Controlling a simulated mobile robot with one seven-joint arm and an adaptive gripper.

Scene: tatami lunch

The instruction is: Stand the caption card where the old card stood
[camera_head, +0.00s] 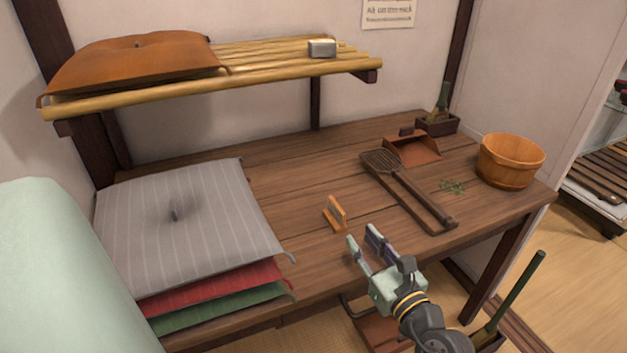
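A small upright wooden piece (336,213), orange-brown with a low foot, stands on the dark wooden table (300,180) near its front middle. It may be the caption card or a card holder; I see no writing on it. No other card shows clearly on the table. My gripper (364,239) is open and empty, its fingers pointing toward the table, just right of and nearer than the wooden piece. The two are apart. The gripper's height above the table is hard to tell.
Stacked cushions (185,215) fill the table's left. A wire-mesh roaster (405,190), green leaves (452,187), wooden bucket (511,160) and dustpan (412,148) lie right. A bamboo shelf (270,68) overhangs the back, with a brown cushion (135,60) and metal box (322,48).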

